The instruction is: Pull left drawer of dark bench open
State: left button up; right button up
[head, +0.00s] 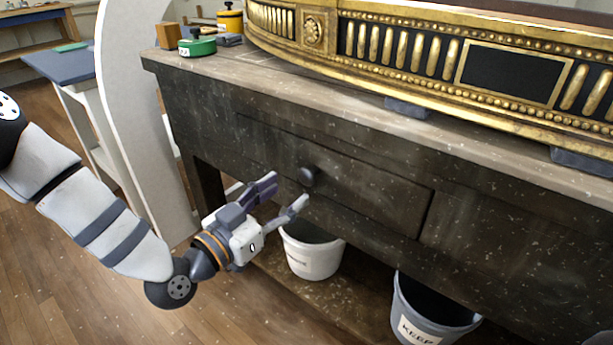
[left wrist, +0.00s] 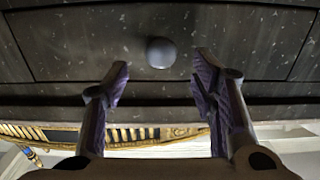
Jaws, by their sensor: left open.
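The dark bench (head: 210,115) stands across the head view. Its left drawer (head: 375,192) is shut, its front level with the bench face, with one round dark knob (head: 309,176). My left gripper (head: 287,190) is open and empty just in front of the drawer, close to the knob and slightly left of it in the head view. In the left wrist view the knob (left wrist: 161,52) shows between and beyond the two fingertips (left wrist: 160,65), apart from both. The drawer front (left wrist: 230,40) fills the upper part of that view. My right gripper is not in view.
A gilt console piece (head: 480,70) rests on blocks on the bench top. A green tin (head: 197,47) and a yellow tin (head: 230,22) stand at the left end. A white bucket (head: 313,258) and a grey bucket (head: 430,315) stand below. A pale curved panel (head: 135,100) stands left.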

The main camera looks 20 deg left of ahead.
aim_at(303, 179)
pick_arm(q)
jog(key=x, duration=0.7)
jog(key=shift+w+f+b, duration=0.1)
jog(key=shift+w+b, duration=0.05)
jog(key=shift+b, duration=0.25)
jog(key=shift+c, duration=0.2)
grip_shut()
